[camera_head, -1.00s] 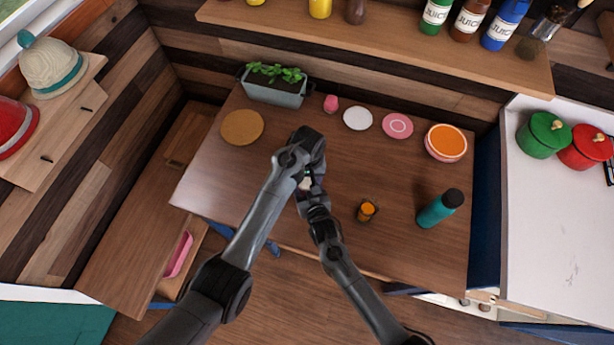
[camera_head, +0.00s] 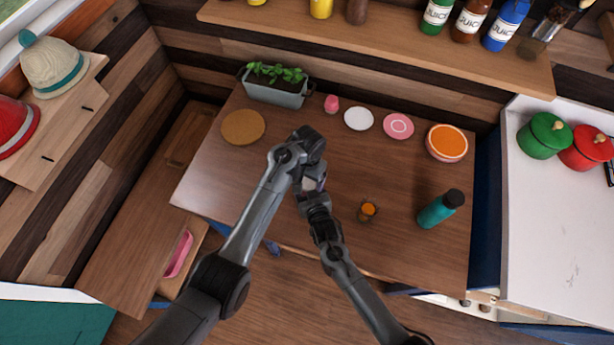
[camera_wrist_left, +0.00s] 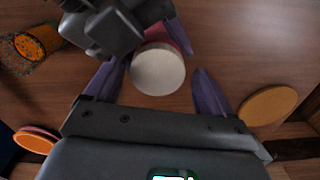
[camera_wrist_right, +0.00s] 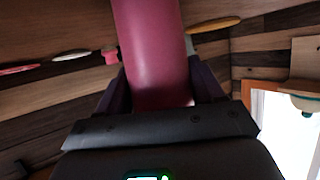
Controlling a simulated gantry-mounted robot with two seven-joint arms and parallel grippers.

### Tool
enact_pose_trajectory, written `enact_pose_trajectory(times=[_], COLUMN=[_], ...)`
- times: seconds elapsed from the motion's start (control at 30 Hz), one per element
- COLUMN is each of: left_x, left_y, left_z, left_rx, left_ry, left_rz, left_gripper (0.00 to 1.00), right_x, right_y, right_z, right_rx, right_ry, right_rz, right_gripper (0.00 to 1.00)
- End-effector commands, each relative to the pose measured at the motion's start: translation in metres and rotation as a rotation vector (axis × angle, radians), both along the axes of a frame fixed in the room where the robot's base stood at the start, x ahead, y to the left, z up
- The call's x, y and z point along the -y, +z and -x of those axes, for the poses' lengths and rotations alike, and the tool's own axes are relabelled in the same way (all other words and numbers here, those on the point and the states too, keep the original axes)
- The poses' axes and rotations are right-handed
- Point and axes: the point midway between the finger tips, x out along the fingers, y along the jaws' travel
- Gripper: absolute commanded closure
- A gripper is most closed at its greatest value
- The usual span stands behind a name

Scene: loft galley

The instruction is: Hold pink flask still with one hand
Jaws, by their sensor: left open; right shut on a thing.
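The pink flask (camera_wrist_right: 152,50) stands out large in the right wrist view, its body between the fingers of my right gripper (camera_wrist_right: 160,92), which is shut on it. Its round white cap (camera_wrist_left: 158,70) faces the left wrist camera. My left gripper (camera_wrist_left: 157,88) is open, with one finger on each side of the cap and visible gaps to it. In the head view my left gripper (camera_head: 312,168) is above my right gripper (camera_head: 313,197), and the two mostly hide the flask. I cannot tell whether the flask touches the table.
A planter (camera_head: 273,93), a small pink shaker (camera_head: 331,104), plates and a round cork mat (camera_head: 242,127) lie toward the back. The table's left part is clear.

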Motion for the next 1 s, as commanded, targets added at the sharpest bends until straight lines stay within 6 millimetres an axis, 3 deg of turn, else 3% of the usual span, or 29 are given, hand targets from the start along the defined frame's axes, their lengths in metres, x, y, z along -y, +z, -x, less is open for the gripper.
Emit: enact_pose_trajectory(times=[0.4,0.77,0.87,1.0], left_x=[0.003,0.002,0.002,0.003], left_y=[0.039,0.045,0.046,0.062], left_z=[0.000,0.001,0.000,-0.001], left_rx=[0.001,0.000,0.000,0.005], left_ry=[-0.003,-0.002,0.005,0.078], left_rz=[0.003,0.001,0.001,-0.002], left_gripper=[0.12,0.12,0.17,0.17], right_x=[0.000,0.000,0.000,0.000], right_y=[-0.002,-0.002,-0.002,-0.002], right_z=[0.001,0.001,0.001,0.001], right_rx=[-0.004,-0.004,-0.004,-0.004], right_ry=[0.000,0.000,0.000,0.001], right_rz=[0.002,0.002,0.002,0.002], right_gripper=[1.00,1.00,1.00,1.00])
